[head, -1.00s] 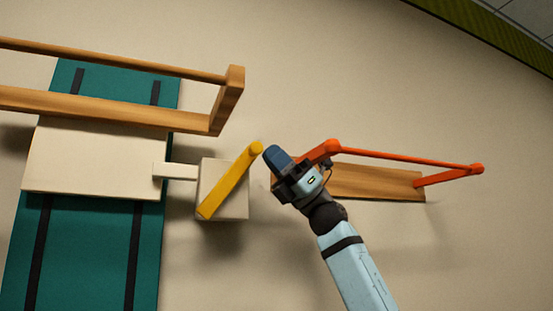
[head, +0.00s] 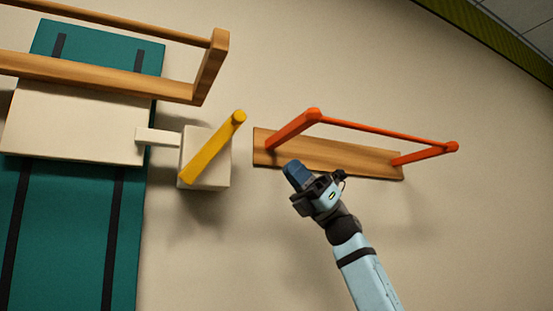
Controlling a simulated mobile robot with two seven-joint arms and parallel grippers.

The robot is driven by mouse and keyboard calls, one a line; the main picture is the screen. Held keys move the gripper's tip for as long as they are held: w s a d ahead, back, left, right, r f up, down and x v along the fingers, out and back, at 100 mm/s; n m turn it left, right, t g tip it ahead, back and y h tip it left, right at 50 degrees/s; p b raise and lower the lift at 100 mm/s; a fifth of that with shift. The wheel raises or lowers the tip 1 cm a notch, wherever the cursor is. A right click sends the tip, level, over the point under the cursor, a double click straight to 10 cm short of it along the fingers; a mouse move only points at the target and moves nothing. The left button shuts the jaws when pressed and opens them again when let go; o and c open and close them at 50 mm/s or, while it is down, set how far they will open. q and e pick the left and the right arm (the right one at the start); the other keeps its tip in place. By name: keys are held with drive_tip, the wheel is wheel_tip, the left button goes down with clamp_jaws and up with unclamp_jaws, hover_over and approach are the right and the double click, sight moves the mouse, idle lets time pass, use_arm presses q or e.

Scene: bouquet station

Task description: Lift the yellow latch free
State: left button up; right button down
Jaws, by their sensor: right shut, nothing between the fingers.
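The yellow latch (head: 211,151) is a slanted bar on the front of a cream block (head: 219,172). Its rounded upper end points up and to the right. A short cream bar (head: 158,137) joins that block to a larger cream box (head: 75,122) on the left. My right gripper (head: 293,175) is shut and empty, right of the latch and slightly lower, clearly apart from it in the picture. My left gripper is out of view.
An orange rail (head: 385,133) on a wooden board (head: 340,158) is mounted on the wall just above my right gripper. A wooden rack (head: 110,76) crosses a teal panel (head: 65,235) with dark stripes at left. Bare wall lies below the latch.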

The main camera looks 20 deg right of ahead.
drive_tip(key=shift+d+f+g, duration=0.3)
drive_tip(key=shift+d+f, duration=0.4)
drive_tip(key=shift+f, duration=0.05)
